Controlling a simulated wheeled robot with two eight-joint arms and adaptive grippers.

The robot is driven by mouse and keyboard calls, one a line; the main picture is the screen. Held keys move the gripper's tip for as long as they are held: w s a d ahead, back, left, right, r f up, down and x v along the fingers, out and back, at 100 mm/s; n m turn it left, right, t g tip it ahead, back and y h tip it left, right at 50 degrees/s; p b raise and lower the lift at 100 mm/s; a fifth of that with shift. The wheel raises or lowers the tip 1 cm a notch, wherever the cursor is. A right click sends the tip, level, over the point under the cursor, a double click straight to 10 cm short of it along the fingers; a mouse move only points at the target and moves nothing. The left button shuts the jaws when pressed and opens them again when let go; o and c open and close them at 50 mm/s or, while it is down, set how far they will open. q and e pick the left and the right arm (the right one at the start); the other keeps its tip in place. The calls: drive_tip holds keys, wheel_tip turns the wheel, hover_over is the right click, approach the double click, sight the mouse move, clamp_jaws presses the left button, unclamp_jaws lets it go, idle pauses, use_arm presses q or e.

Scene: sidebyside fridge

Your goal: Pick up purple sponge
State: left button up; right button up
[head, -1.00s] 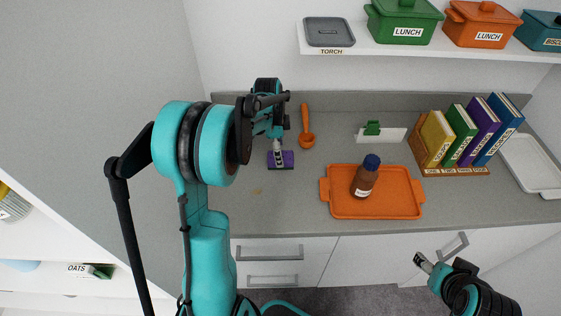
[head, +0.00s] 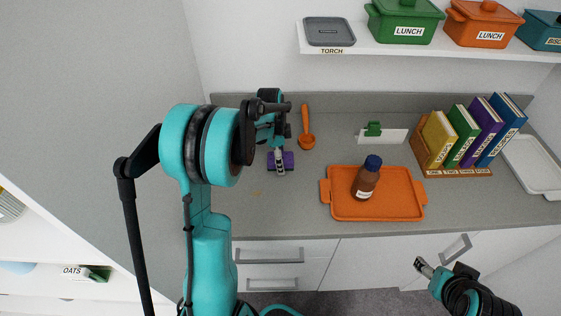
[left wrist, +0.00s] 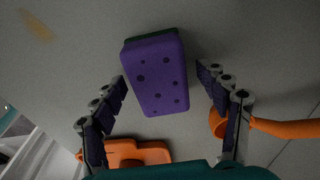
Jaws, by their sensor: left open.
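The purple sponge (head: 288,160) lies on the grey counter, partly hidden by my left gripper (head: 279,166), which is above it. In the left wrist view, the sponge (left wrist: 156,75) shows dark spots and a dark green layer along its far edge. It lies ahead of and between the open fingers of my left gripper (left wrist: 170,95), and both fingers look apart from it. My right gripper (head: 424,267) is low at the right, in front of the drawers, away from the sponge; its fingers are too small to read.
An orange tray (head: 400,205) with a brown bottle (head: 365,178) stands further right. A book rack (head: 457,171) is at the right.

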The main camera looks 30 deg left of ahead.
sight(284, 158)
use_arm(q)
drive_tip(key=c, duration=1.1)
drive_tip(key=shift+r+p, duration=0.4)
drive_tip(key=shift+r, duration=0.2)
drive_tip(key=r, duration=0.2)
drive_tip(key=r+p, duration=0.1)
drive_tip(key=r, duration=0.1)
drive_tip(key=shift+d+r+p, duration=0.1)
drive_tip(key=shift+d+p, duration=0.2)
drive_tip(key=shift+d, duration=0.1)
drive_tip(key=d+r, duration=0.2)
drive_tip(key=d, duration=0.1)
drive_tip(key=d+r+p, duration=0.1)
drive_tip(key=d+r, duration=0.1)
drive_tip(key=d, duration=0.2)
drive_tip(key=d+r+p, duration=0.1)
drive_tip(key=d+r, duration=0.1)
drive_tip(key=d, duration=0.2)
